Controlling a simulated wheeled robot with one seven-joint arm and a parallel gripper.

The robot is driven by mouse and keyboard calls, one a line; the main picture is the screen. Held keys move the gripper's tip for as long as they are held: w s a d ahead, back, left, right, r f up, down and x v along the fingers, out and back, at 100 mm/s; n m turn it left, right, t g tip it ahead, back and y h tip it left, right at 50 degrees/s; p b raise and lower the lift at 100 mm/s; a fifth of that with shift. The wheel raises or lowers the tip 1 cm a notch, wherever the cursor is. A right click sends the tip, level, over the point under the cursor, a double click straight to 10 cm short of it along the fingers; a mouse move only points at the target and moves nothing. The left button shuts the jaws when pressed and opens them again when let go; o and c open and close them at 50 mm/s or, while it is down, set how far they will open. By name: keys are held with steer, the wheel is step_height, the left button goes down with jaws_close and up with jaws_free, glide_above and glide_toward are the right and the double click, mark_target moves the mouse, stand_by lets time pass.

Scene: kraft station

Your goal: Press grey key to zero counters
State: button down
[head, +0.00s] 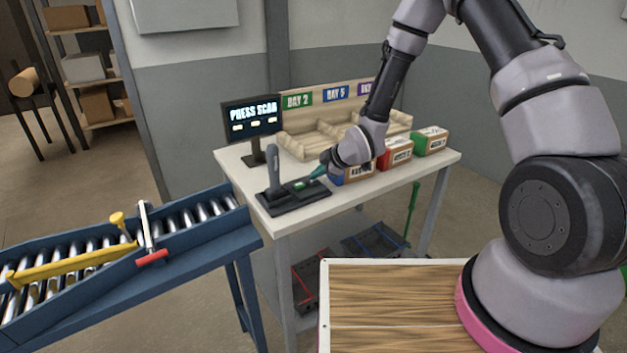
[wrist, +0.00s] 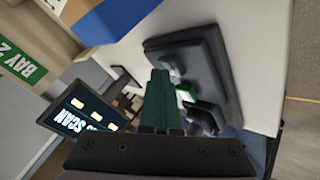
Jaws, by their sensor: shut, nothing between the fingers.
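A black console (head: 295,197) lies on the front left of the white table, with an upright dark grey post (head: 272,165) on it. A lit green key (head: 301,184) shows on the console, and also in the wrist view (wrist: 185,94). A small pale patch (wrist: 175,76) lies beside the green key in the wrist view; I cannot tell whether it is the grey key. My gripper (head: 317,172) is shut and empty, its teal fingers pointing at the console close to the green key. The fingers (wrist: 161,90) hide part of the console; contact cannot be told.
A monitor (head: 252,118) behind the console reads "PRESS SCAN". Blue (head: 352,175), red (head: 395,153) and green boxes (head: 430,141) stand on the table's right side. A wooden bin rack (head: 300,142) is at the back. A roller conveyor (head: 190,235) is at the left.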

mark_target(317, 181)
steer(key=shift+r, duration=0.8)
steer(key=shift+r, duration=0.1)
steer(key=shift+r, duration=2.4)
